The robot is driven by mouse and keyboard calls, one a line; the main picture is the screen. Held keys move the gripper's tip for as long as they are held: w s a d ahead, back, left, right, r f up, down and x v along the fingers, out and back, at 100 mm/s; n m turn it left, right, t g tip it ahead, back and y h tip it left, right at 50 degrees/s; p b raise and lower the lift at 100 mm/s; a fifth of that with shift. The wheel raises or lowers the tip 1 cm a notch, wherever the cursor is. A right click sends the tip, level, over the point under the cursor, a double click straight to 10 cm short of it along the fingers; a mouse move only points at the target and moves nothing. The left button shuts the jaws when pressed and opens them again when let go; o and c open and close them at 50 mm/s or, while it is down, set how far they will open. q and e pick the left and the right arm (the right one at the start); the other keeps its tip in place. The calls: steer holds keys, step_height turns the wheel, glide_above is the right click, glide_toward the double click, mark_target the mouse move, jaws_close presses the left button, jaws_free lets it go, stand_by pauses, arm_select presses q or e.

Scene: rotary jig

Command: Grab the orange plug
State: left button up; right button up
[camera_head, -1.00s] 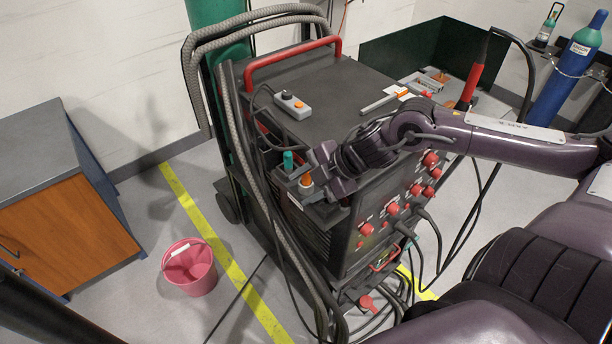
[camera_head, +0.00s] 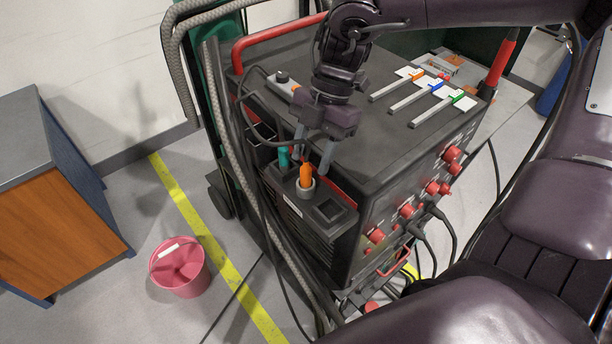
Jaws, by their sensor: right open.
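The orange plug (camera_head: 306,176) stands upright in a grey round holder at the front left corner of the black machine (camera_head: 400,160). My right gripper (camera_head: 311,166) comes down from above with its two grey fingers apart. The fingers are close to the plug, with the plug's top near the gap between them; no contact is clear. A teal plug (camera_head: 283,156) stands just left of the left finger. My left gripper does not show.
A grey box with an orange button (camera_head: 284,84) and several grey tools with coloured tags (camera_head: 437,96) lie on the machine top. Hoses and cables (camera_head: 262,205) hang at its left side. A pink bucket (camera_head: 180,270) stands on the floor.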

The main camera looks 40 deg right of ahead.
mark_target(306, 167)
steer(key=shift+p+x, duration=0.4)
steer(key=shift+x, duration=1.65)
steer(key=shift+w, duration=0.15)
steer(key=c, duration=0.5)
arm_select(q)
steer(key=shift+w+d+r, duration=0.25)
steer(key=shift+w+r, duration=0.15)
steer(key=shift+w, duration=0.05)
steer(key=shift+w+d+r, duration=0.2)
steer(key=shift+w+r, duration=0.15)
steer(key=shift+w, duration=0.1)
arm_select(e)
jaws_close()
